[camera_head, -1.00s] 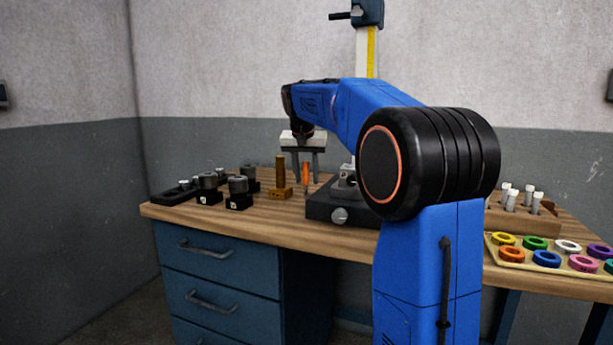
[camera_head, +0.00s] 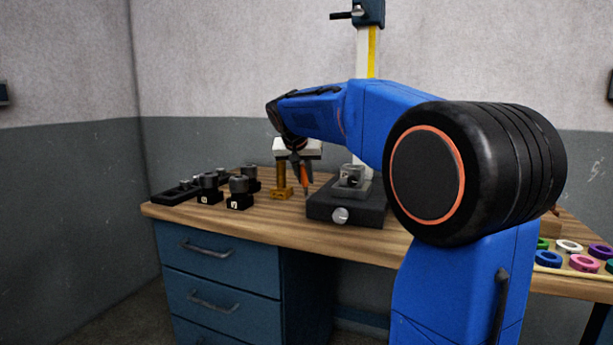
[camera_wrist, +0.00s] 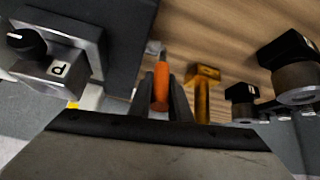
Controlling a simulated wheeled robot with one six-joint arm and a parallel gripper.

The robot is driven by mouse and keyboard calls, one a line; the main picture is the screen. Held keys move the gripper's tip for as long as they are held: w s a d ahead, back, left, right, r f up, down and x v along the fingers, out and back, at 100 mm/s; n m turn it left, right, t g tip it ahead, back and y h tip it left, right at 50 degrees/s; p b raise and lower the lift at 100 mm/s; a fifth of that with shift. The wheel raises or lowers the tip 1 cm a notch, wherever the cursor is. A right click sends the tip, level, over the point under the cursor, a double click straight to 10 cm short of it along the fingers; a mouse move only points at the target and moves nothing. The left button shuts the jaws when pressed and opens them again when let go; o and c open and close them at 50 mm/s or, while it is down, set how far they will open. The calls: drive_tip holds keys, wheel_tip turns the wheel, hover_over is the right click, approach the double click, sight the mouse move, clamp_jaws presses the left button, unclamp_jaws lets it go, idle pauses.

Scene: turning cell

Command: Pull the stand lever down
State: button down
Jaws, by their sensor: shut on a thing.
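My gripper (camera_head: 303,172) is low over the workbench, left of the stand. It is shut on an orange-handled tool (camera_wrist: 159,92), which is roughly upright with its thin tip downward. The tool also shows in the head view (camera_head: 306,176). The stand has a dark base (camera_head: 345,208) and a white column (camera_head: 364,62) with a yellow scale. A dark blue head sits high on the column, and a black lever (camera_head: 343,15) sticks out to its left, roughly level. My gripper is well below the lever and apart from it. My arm hides part of the column.
A brass-coloured post (camera_head: 280,178) stands close left of my gripper. Several dark blocks with round grey parts (camera_head: 239,190) stand farther left. Coloured rings (camera_head: 569,246) lie at the right, partly behind my arm.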

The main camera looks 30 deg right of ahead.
drive_tip(key=s+a+t+h, duration=0.1)
drive_tip(key=s+a+f+t+h, duration=0.1)
drive_tip(key=t+h, duration=0.1)
drive_tip(key=shift+a+h, duration=0.25)
drive_tip(key=shift+h, duration=0.05)
drive_tip(key=shift+s+a+f+n+t+h, duration=0.1)
drive_tip(key=shift+s+a+f+t+h, duration=0.2)
drive_tip(key=shift+t+h, duration=0.3)
drive_tip(key=shift+s+a+f+n+t+h, duration=0.15)
drive_tip(key=shift+a+f+t+h, duration=0.25)
drive_tip(key=shift+h, duration=0.35)
drive_tip(key=shift+s+a+f+n+t+h, duration=0.1)
drive_tip(key=shift+s+a+f+t+h, duration=0.25)
drive_tip(key=shift+t+h, duration=0.3)
drive_tip(key=shift+w+d, duration=0.1)
drive_tip(key=shift+d, duration=0.05)
drive_tip(key=c, duration=1.6)
unclamp_jaws()
drive_tip(key=shift+f, duration=0.1)
drive_tip(key=shift+c, duration=0.2)
drive_tip(key=v, duration=1.7)
drive_tip(key=shift+f, duration=0.1)
